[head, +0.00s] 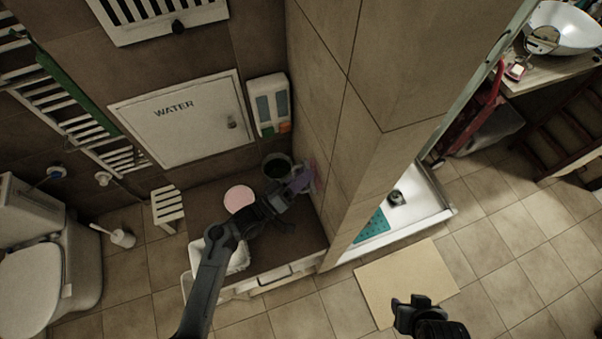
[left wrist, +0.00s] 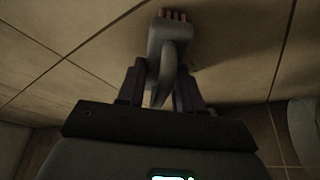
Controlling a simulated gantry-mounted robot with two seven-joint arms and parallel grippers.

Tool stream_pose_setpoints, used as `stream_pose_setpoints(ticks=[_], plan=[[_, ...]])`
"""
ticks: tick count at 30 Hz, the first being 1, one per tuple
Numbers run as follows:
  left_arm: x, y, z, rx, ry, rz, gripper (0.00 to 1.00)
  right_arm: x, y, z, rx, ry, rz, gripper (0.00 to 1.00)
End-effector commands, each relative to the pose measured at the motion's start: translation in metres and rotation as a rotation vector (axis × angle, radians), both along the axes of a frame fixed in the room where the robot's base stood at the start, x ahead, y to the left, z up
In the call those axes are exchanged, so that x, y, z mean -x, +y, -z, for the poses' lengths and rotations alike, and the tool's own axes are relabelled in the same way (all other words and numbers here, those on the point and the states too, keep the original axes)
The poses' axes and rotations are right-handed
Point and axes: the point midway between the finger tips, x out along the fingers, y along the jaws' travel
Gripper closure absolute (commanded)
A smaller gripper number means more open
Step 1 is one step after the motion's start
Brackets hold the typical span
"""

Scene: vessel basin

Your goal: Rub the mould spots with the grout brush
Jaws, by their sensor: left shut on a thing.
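My left gripper (head: 302,179) is at the tiled wall (head: 318,120) beside the dark counter. In the left wrist view its two purple-grey fingers (left wrist: 162,88) are shut on the grout brush (left wrist: 168,50), a grey body with reddish bristles (left wrist: 174,15). The bristle end points at the tiles and looks close to or on them; I cannot tell if it touches. A faint pinkish patch (head: 318,176) shows on the wall by the fingertips, perhaps mould; no clear spots show in the wrist view. My right gripper (head: 411,304) is over the floor near a beige mat, apart from everything.
On the counter (head: 205,203) are a pink disc (head: 239,197), a dark round container (head: 277,166) and a white basket (head: 238,258). A dispenser (head: 269,106) hangs on the back wall. The wall's corner separates the counter from the shower tray (head: 425,205). A mat (head: 405,280) lies on the floor.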

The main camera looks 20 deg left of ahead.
Motion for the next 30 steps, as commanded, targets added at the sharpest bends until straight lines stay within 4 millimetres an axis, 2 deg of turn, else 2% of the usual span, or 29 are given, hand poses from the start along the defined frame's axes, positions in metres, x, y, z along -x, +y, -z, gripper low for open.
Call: stream_pose_setpoints(ticks=[12,23,30], plan=[[-0.024,0.018,0.001,0.0,0.0,0.001,0.89,0.0,0.002,0.008,-0.007,0.001,0.004,0.57],[-0.035,0.028,0.001,-0.001,-0.001,0.0,0.89,0.0,0.002,0.012,-0.011,0.001,0.007,0.57],[-0.05,0.04,0.001,-0.002,-0.001,-0.001,0.89,0.0,0.002,0.018,-0.009,0.001,0.005,0.57]])
